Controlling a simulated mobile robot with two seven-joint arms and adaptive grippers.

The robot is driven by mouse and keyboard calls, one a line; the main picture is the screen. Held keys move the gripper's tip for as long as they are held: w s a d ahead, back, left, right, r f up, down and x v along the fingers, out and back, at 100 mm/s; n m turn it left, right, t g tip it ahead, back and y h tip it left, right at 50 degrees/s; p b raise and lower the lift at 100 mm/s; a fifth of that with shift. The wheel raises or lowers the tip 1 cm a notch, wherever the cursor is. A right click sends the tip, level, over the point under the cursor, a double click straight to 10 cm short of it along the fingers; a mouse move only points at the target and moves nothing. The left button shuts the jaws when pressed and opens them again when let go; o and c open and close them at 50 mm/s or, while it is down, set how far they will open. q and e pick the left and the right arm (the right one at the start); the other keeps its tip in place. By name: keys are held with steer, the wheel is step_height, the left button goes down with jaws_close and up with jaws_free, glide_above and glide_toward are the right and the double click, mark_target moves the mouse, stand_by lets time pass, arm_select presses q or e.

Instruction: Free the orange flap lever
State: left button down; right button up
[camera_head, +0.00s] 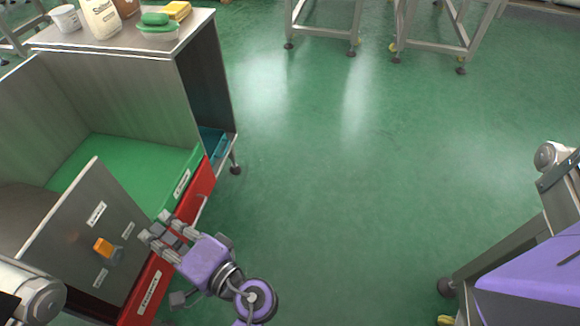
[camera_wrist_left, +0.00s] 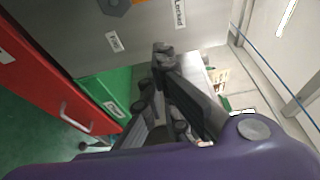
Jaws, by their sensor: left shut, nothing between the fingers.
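The orange flap lever (camera_head: 104,246) sits on a grey metal flap panel (camera_head: 75,235) at the lower left, with small white labels around it. In the left wrist view, the lever's dark base (camera_wrist_left: 117,7) shows at the top edge, with only a bit of orange beside it. A label reading "Locked" (camera_wrist_left: 180,13) and another that seems to read "Free" (camera_wrist_left: 114,41) are near it. My left gripper (camera_head: 158,230) is shut and empty, to the right of the lever and apart from it, by the panel's right edge. Its fingers (camera_wrist_left: 163,62) also show in the left wrist view.
Below and behind the panel are a green bin (camera_head: 130,160) and a red bin front (camera_head: 203,185) with a handle. Tubs and packages stand on the cabinet top (camera_head: 110,42). Metal stands (camera_head: 335,35) are at the back. The green floor in the middle is clear.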

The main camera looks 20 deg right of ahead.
mark_target(105, 251)
arm_select(q)
steer(key=w+a+b, duration=0.1)
steer(key=w+a, duration=0.1)
steer(key=a, duration=0.3)
steer(key=shift+a, duration=0.4)
steer(key=shift+a+r+n+b, duration=0.1)
steer(key=shift+n+b, duration=0.2)
